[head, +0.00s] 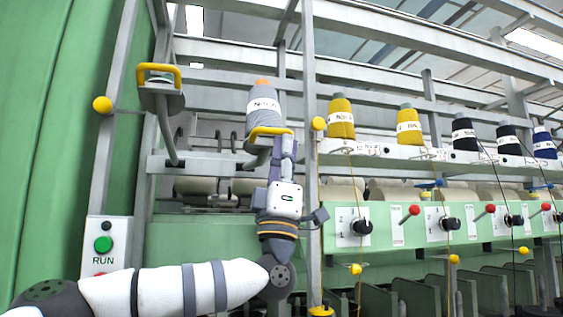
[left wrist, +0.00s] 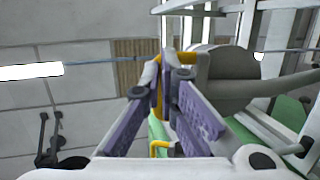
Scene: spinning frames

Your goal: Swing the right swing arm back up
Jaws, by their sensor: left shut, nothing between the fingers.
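The right swing arm (head: 257,150) has a yellow handle (head: 268,131) at its front and carries a grey yarn cone (head: 263,104) with an orange tip. My left gripper (head: 288,146) is upright just at the right end of this handle, with its purple fingers shut and empty. In the left wrist view the fingertips (left wrist: 163,75) meet close to a yellow bar (left wrist: 185,58); I cannot tell whether they touch it. A grey rounded body (left wrist: 225,78) lies behind them. The left swing arm (head: 166,130) has a yellow handle (head: 160,72) and no cone. My right gripper is not in view.
A grey upright post (head: 310,200) stands close to the right of my gripper. Yellow cones (head: 341,118) and dark cones stand on the rail to the right. A RUN button box (head: 104,245) is at the left, above my forearm. Red-knobbed levers line the green panel (head: 380,235).

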